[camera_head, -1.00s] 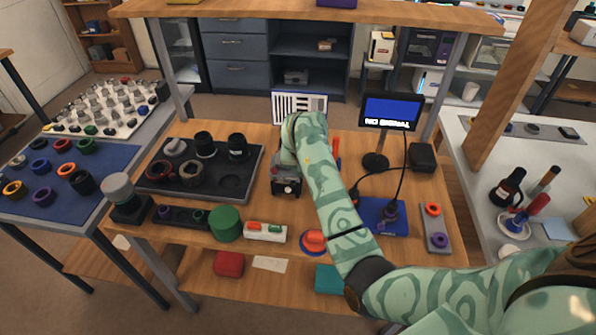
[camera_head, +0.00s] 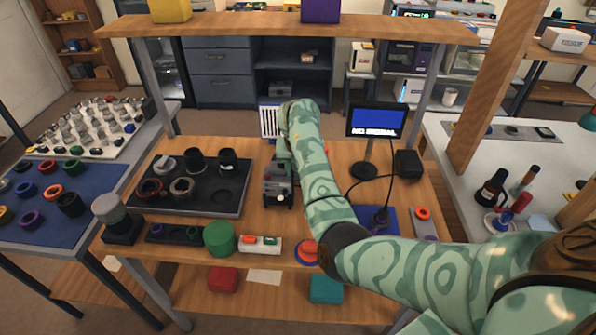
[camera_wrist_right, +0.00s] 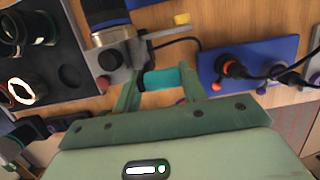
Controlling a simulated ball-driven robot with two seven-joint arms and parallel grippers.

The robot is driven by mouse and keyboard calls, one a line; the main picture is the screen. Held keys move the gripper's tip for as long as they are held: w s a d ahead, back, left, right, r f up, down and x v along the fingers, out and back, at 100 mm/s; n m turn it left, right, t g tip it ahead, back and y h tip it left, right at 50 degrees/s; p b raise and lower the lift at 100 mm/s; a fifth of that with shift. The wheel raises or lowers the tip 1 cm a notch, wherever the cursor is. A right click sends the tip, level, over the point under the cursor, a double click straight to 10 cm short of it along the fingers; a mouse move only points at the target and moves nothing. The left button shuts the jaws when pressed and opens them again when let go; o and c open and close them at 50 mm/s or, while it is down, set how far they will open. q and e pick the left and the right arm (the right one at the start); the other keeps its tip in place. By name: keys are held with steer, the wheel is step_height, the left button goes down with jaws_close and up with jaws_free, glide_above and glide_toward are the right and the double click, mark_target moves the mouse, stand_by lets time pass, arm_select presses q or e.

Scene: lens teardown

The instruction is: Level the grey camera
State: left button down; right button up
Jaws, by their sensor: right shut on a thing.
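The grey camera (camera_head: 278,186) stands on the wooden table in the head view, right of the black tray, with a round light part low on its front. In the right wrist view the grey camera (camera_wrist_right: 112,48) has a dark barrel with a blue ring. My right gripper (camera_wrist_right: 163,76) is shut on a teal cylinder (camera_wrist_right: 168,78) close beside the camera; a dark piece lies between them, and I cannot tell whether they are joined. In the head view my right arm hides the gripper and the cylinder. My left gripper is not in view.
The black tray (camera_head: 217,205) holds several dark rings and lens parts. A small monitor (camera_head: 376,121) reads "NO SIGNAL". A blue plate (camera_head: 366,213) with a cable lies to the right. An overhead shelf (camera_head: 280,27) spans the back.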

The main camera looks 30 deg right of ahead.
steer(key=shift+w+d+r, duration=0.15)
steer(key=shift+d, duration=0.35)
steer(key=o, duration=1.1)
steer(key=shift+o, duration=0.6)
steer(key=shift+d, duration=0.15)
steer(key=shift+a, duration=0.25)
steer(key=p+v, duration=0.7)
steer(key=v, duration=0.9)
